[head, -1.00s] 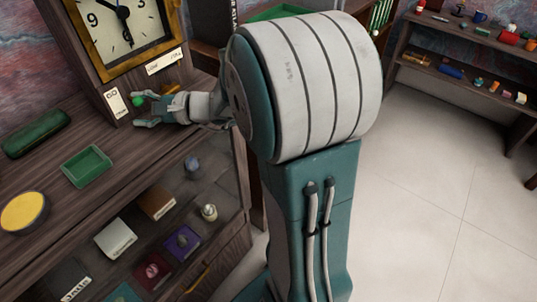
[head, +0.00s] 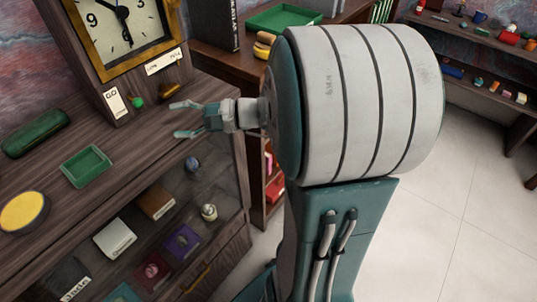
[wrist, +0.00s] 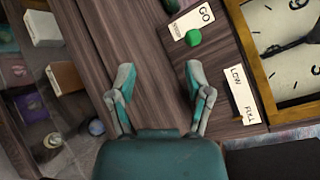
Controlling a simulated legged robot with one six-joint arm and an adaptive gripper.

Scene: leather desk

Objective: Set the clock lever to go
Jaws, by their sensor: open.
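The clock (head: 88,62) has a dark wooden case and a gold-framed face. A green lever knob (head: 138,102) sits low on its front, beside a white card (head: 115,102) marked GO at its upper end. The wrist view shows the knob (wrist: 194,37) beside the card (wrist: 191,22), around its middle; the lever's exact setting is hard to tell. My gripper (head: 186,119) is open and empty, to the right of the knob and apart from it. In the wrist view my gripper (wrist: 160,80) has spread fingers, with the knob beyond the right fingertip.
A second card (head: 163,62), reading LOW and FULL, is under the clock face. A green tray (head: 87,165), a dark green case (head: 36,133) and a yellow disc (head: 23,212) lie on the desk. Below is a glass-fronted case with several small objects. The desk before my gripper is clear.

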